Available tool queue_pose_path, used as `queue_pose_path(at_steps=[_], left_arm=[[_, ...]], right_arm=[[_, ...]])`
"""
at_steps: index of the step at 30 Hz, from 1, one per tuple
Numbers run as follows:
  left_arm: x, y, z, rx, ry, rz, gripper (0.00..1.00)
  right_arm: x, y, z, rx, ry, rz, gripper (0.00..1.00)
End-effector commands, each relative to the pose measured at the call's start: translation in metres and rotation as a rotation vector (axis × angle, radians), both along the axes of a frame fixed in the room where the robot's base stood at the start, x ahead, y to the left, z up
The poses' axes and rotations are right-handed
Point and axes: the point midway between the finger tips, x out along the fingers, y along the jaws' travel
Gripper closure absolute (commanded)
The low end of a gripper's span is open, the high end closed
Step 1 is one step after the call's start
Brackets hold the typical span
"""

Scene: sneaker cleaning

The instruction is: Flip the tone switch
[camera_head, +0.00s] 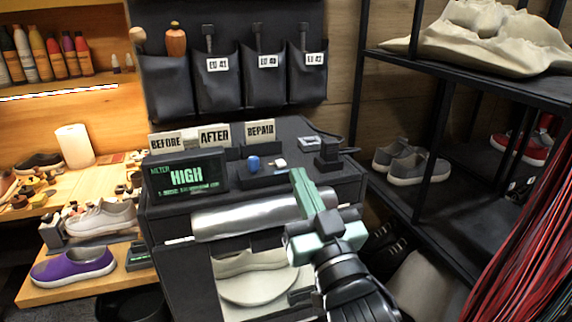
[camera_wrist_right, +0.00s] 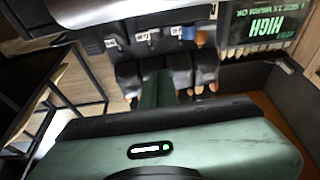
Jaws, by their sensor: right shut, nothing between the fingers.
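The black machine carries a display (camera_head: 186,177) reading HIGH in green, also seen upside down in the right wrist view (camera_wrist_right: 262,27). On its top, right of the display, are a blue knob-like part (camera_head: 253,163) and a small pale part (camera_head: 279,162) on a dark block; I cannot tell which part is the tone switch. The blue part also shows in the right wrist view (camera_wrist_right: 189,34). My right gripper (camera_head: 301,180) is shut and empty, its green fingers pointing up in front of the machine, just right of the pale part. My left gripper is out of view.
A silver cylinder (camera_head: 246,217) lies across the machine's front, over an opening with a pale shoe (camera_head: 250,262). Signs BEFORE, AFTER and REPAIR (camera_head: 260,131) stand at the back. A black shelf rack (camera_head: 470,78) is at the right; a purple shoe (camera_head: 74,266) sits left.

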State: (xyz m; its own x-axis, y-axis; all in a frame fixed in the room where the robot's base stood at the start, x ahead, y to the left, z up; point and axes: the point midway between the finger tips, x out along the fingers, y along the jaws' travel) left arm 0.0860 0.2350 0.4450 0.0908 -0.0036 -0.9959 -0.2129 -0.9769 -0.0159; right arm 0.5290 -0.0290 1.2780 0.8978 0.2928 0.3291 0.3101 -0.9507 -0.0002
Motion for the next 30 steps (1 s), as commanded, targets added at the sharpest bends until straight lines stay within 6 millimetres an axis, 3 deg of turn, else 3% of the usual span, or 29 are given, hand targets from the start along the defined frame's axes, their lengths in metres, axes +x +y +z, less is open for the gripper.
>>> queue_pose_path(at_steps=[12, 15, 19, 30], left_arm=[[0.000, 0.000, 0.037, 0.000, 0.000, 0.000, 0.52], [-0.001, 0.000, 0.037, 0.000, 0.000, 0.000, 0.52], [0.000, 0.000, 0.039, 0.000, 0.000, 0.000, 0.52], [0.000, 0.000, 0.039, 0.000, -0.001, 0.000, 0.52]], right_arm=[[0.079, 0.025, 0.034, -0.001, 0.001, -0.001, 1.00], [0.077, 0.025, 0.009, -0.001, 0.008, -0.002, 1.00], [0.077, 0.024, -0.005, -0.001, 0.005, -0.002, 1.00], [0.076, 0.024, -0.012, -0.001, 0.001, -0.001, 1.00]])
